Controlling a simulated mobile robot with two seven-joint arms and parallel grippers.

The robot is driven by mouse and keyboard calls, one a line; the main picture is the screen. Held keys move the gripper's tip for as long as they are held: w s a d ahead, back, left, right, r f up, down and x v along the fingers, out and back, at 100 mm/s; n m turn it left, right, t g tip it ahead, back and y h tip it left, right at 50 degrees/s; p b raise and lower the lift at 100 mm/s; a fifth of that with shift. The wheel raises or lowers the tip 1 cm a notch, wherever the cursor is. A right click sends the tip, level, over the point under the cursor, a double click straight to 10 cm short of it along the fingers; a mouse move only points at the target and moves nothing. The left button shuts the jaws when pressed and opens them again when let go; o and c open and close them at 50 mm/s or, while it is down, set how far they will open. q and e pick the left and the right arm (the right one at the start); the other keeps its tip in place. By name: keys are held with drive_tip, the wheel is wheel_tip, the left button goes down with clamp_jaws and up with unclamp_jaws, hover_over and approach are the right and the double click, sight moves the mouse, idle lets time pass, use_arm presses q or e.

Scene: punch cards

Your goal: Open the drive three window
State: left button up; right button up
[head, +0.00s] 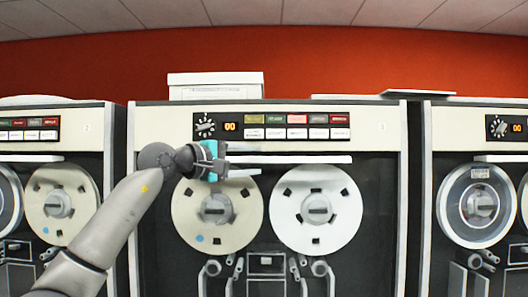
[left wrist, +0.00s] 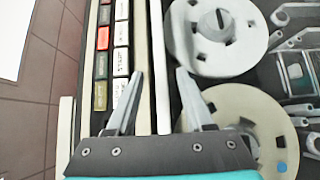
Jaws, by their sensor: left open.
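The middle tape drive (head: 392,200) faces me, with a small label at its upper right too small to read surely. A long white horizontal bar (head: 310,159) runs above its two reels, under the button panel. It also shows as a white strip in the left wrist view (left wrist: 161,45). My left gripper (head: 254,160) is open at the left part of this bar, one finger above and one below it. In the left wrist view my fingers (left wrist: 160,74) stand either side of the strip, with gaps. I cannot tell the window pane's position. My right gripper is not in view.
The button panel (head: 270,126) lies just above the bar. Two reels, left (head: 240,225) and right (head: 318,240), sit below it. Similar drives stand at left (head: 85,140) and right (head: 450,140). A white box (head: 215,85) rests on top.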

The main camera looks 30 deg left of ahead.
sight(267, 160)
use_arm(q)
drive_tip(key=shift+p+x, duration=0.7)
drive_tip(key=shift+x, duration=1.55)
clamp_jaws()
